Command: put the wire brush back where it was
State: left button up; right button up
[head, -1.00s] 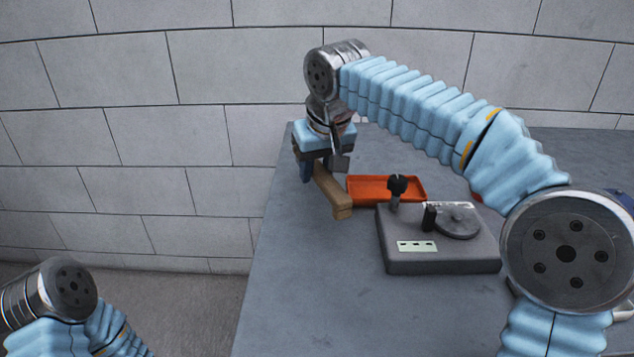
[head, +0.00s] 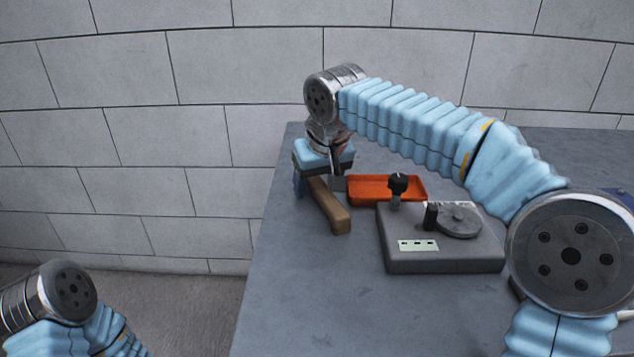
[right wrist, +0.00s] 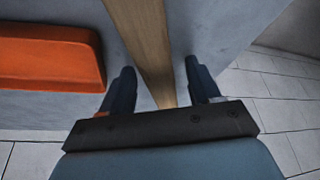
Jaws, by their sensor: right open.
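The wire brush (head: 334,211) shows as a pale wooden handle at the left part of the grey table, slanting toward me. It appears to rest on the table; its bristles are hidden. My right gripper (head: 318,185) is low over the handle's far part, pointing down. In the right wrist view the handle (right wrist: 146,40) runs between the two open fingers (right wrist: 160,68), with a gap visible on either side. My left gripper is out of view; only part of my left arm shows at the lower left.
An orange tray (head: 412,199) lies right of the brush; it also shows in the right wrist view (right wrist: 45,62). A grey device (head: 437,262) with a black knob and round disc stands in front of it. The table's left edge is near the brush. The table's front left is clear.

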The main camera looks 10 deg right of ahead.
jog(key=shift+s+r, duration=0.1)
jog(key=shift+r, duration=0.4)
jog(key=p+v, duration=0.2)
jog(key=v, duration=0.9)
jog(key=shift+r, duration=0.15)
